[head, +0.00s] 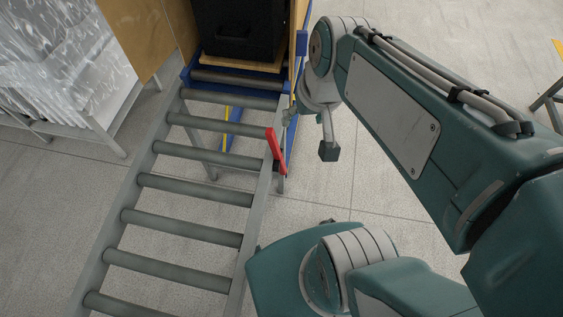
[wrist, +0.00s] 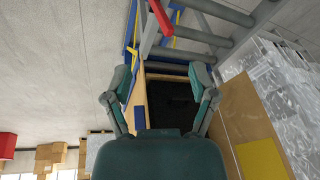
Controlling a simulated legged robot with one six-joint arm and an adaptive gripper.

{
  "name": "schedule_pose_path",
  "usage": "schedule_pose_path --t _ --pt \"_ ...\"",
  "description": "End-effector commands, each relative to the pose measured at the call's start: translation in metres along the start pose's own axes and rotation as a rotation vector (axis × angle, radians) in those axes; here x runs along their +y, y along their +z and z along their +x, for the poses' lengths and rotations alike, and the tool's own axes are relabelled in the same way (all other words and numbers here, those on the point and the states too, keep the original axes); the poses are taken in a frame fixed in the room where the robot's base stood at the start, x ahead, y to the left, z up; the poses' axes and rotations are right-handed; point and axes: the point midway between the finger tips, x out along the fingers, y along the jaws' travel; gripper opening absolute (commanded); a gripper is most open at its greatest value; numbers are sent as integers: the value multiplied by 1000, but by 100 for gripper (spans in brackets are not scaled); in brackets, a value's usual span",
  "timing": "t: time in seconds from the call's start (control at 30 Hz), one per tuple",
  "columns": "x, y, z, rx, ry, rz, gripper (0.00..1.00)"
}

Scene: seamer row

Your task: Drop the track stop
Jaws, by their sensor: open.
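The track stop looks to be the red lever (head: 276,144) on the right rail of the roller track (head: 262,195). It appears to stick up at a slant, though how far it is raised is hard to tell. It also shows as a red bar (wrist: 150,31) at the top of the wrist view, beyond my fingertips. My gripper (head: 308,132) is just right of the lever in the head view, apart from it. The wrist view shows my gripper (wrist: 162,78) with its two fingers spread wide and nothing between them.
A black bin (head: 238,30) sits on a wooden board inside a blue-framed wooden bay at the track's far end. A rack of clear plastic-wrapped goods (head: 60,60) stands to the left. Cartons (wrist: 50,157) show far off.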

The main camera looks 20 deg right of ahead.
Motion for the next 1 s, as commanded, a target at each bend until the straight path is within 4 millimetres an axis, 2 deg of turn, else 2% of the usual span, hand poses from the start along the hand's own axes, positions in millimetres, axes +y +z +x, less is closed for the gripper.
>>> schedule_pose_path --t 0.53,1.0 --pt "24 -31 102 -490 -249 459 74" --pt "60 -41 201 -802 -552 898 74"
